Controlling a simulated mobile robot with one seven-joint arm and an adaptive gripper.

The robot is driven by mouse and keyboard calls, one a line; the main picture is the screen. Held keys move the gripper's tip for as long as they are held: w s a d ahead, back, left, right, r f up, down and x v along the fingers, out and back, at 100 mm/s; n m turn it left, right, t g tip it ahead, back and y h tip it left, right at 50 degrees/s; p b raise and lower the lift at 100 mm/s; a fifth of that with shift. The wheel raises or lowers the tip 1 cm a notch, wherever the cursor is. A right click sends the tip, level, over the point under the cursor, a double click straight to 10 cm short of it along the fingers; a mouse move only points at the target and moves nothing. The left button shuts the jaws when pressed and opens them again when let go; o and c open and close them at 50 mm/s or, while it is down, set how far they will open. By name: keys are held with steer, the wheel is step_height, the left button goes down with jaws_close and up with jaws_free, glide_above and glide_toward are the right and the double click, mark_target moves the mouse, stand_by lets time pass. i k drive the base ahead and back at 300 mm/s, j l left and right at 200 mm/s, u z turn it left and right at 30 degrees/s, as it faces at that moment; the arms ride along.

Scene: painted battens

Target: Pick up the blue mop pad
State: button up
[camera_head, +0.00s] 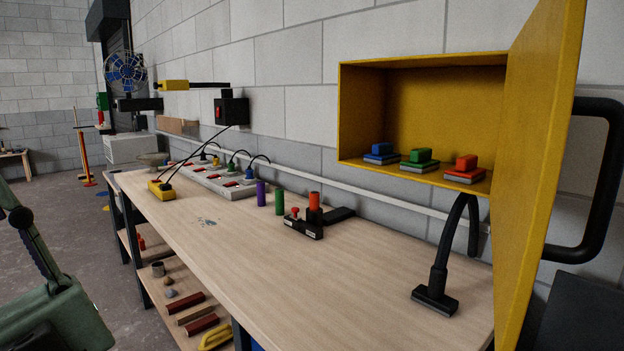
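A small blue block-like piece on a flat blue-and-grey base (381,154) sits at the left on the floor of an open yellow wall cabinet (420,62). It is the blue thing most like a pad, but I cannot tell for sure that it is the mop pad. A similar green piece (420,159) stands right of it, then a red piece (465,168). The three stand apart in a row. My gripper is not in view.
The cabinet door (541,150) stands open on the right. Below is a wooden bench (350,285) with a black hose-like stand (437,290), an orange-topped black device (306,222), upright purple (261,194) and green (280,202) cylinders and a power strip (215,180). The bench's front middle is clear.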

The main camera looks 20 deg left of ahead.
mark_target(382, 153)
steer(key=i+j+u, duration=0.2)
steer(key=j, duration=0.25)
steer(key=i+j+u, duration=0.2)
steer(key=j, duration=0.2)
steer(key=i+j+u, duration=0.2)
steer(key=j, duration=0.2)
steer(key=i+l, duration=0.35)
steer(key=l, duration=0.2)
